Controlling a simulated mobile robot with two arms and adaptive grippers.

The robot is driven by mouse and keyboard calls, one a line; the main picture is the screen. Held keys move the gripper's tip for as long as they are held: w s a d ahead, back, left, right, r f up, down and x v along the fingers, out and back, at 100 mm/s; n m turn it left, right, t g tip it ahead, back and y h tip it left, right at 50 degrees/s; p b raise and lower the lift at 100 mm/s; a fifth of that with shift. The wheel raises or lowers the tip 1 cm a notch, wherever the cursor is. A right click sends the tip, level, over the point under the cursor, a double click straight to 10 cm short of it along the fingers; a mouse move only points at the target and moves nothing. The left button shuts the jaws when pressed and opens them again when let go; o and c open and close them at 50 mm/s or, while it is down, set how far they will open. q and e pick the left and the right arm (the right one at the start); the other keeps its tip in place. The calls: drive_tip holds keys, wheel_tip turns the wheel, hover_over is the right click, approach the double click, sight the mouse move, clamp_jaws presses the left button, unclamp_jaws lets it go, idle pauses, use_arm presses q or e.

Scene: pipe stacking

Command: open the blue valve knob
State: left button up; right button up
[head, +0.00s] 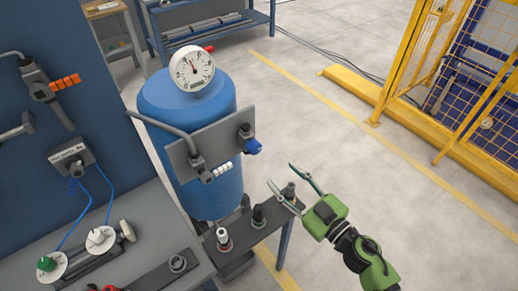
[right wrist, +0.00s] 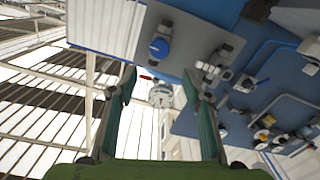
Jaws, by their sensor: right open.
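The blue valve knob (head: 252,146) sticks out from the right end of a grey plate (head: 215,143) in front of the blue tank (head: 190,105). In the right wrist view the knob (right wrist: 159,48) is seen just beyond and between the fingertips, apart from them. My right gripper (head: 280,174) is open and empty, to the right of and below the knob in the head view. Its two green fingers (right wrist: 158,74) are spread wide in the wrist view. My left gripper does not show.
A white gauge (head: 191,68) tops the tank. A white-ribbed knob (head: 222,170) is on the plate's lower edge. Yellow fencing (head: 420,70) stands at right; the floor between is clear.

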sight(257, 150)
drive_tip(key=p+x, duration=0.1)
drive_tip(key=x, duration=1.2)
drive_tip(key=shift+w, duration=0.1)
drive_tip(key=c, duration=1.1)
